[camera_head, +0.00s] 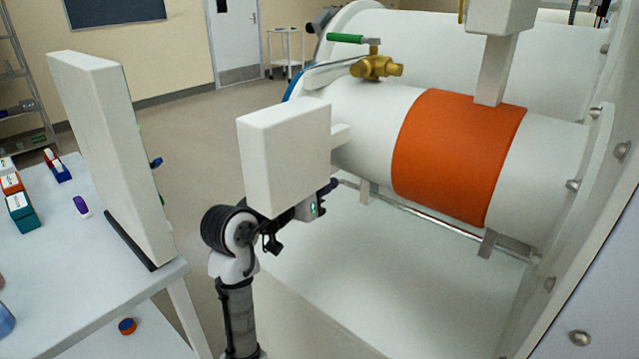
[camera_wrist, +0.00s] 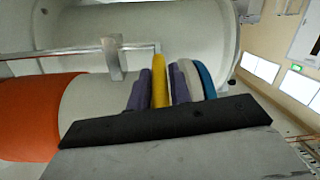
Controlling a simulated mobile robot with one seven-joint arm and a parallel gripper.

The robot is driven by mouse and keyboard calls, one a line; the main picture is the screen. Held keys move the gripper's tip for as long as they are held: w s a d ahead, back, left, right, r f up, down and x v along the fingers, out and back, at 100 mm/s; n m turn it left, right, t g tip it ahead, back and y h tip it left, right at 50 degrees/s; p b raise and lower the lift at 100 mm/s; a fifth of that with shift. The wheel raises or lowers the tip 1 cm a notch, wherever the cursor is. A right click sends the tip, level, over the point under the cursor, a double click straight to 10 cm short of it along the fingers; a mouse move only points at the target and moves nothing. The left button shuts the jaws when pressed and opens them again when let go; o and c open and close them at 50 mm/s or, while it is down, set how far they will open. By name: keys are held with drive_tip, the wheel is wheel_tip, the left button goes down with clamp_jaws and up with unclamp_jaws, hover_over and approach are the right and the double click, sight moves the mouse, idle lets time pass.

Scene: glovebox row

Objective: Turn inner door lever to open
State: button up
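In the wrist view a yellow bar (camera_wrist: 159,80), which looks like the lever, stands upright between the purple fingers of my gripper (camera_wrist: 158,92). The fingers lie close on both sides of it with no clear gap, so my gripper looks shut on it. In the head view only a bit of a purple finger shows, at my gripper (camera_head: 330,187), and the lever is hidden behind a white box (camera_head: 285,155). The white cylindrical chamber (camera_head: 365,125) has an orange band (camera_head: 455,155); its blue-edged end (camera_wrist: 204,78) is just right of the fingers.
A brass valve (camera_head: 375,67) with a green handle (camera_head: 345,39) sits on top of the chamber. At left a table (camera_head: 70,265) carries an upright white panel (camera_head: 110,150) and small boxes (camera_head: 20,210). The floor between table and chamber is largely open.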

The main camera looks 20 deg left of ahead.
drive_tip(key=o, duration=0.3)
drive_tip(key=b+v, duration=0.2)
drive_tip(key=v, duration=1.2)
